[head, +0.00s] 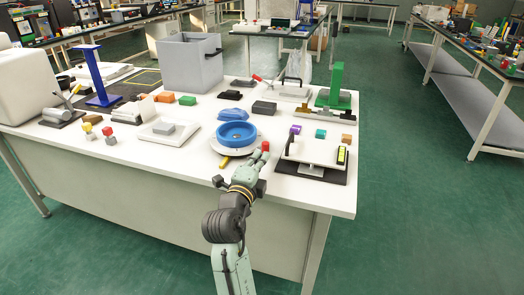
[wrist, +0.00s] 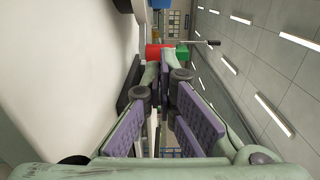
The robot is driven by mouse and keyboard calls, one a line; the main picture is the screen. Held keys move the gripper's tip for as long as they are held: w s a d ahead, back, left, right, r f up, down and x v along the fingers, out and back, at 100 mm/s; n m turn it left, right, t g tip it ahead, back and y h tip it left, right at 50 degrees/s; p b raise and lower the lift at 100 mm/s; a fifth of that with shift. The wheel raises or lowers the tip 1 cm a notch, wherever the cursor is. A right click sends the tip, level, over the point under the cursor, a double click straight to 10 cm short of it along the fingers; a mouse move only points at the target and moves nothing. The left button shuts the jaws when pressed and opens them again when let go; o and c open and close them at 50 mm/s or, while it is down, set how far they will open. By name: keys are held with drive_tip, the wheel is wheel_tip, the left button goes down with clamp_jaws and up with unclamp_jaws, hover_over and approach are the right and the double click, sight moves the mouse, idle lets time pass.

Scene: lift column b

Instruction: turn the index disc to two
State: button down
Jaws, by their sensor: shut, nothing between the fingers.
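The index disc appears to be the round blue dish (head: 237,129) on a white round base (head: 216,146) near the front of the white table. A small yellow piece (head: 224,162) sticks out at the base's front left edge. Any numbers on it are too small to read. My gripper (head: 262,157) is shut and empty, just right and in front of the disc, apart from it as far as I can tell. A small red piece (head: 265,146) shows right at its fingertips; contact is unclear. In the wrist view the closed fingers (wrist: 167,60) point toward a red block (wrist: 154,51).
A white fixture on a dark plate (head: 306,174) with a black handle and yellow block stands close on the right. A white plate with a grey block (head: 176,129) is on the left. A green stand (head: 337,86) and a grey bin (head: 191,64) are farther back.

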drive_tip(key=shift+x, duration=1.1)
drive_tip(key=shift+w+d+b, duration=0.35)
drive_tip(key=shift+w+d, duration=0.05)
drive_tip(key=shift+d, duration=0.1)
drive_tip(key=shift+w+d+f+b, duration=0.1)
drive_tip(key=shift+w+d+b, duration=1.25)
drive_tip(key=shift+w, duration=0.25)
drive_tip(key=shift+w+d+b, duration=0.45)
drive_tip(key=shift+w, duration=0.3)
